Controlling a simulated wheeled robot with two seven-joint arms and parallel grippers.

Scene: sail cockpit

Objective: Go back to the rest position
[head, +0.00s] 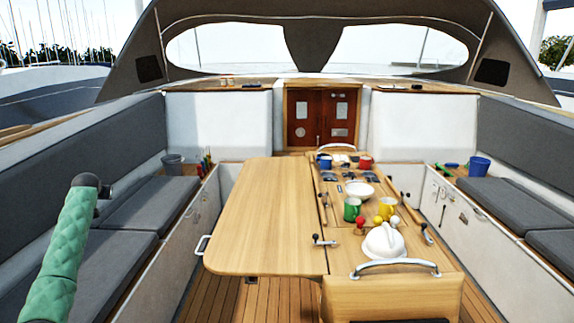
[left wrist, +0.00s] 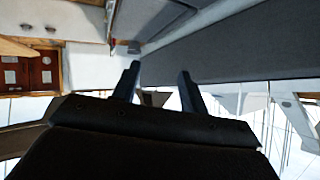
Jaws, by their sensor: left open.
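My left gripper (left wrist: 158,80) shows in the left wrist view with its two dark fingers apart and nothing between them. Beyond the fingers are the grey seat backrest and a white wall, and that picture is turned over. In the head view my left arm, in a green padded sleeve, rises at the left edge over the left bench, clear of the table (head: 255,215). The gripper itself cannot be made out there. My right gripper is in neither view.
Cushioned benches line both sides. A grey bucket (head: 173,165) and a blue bucket (head: 480,166) stand farther back.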

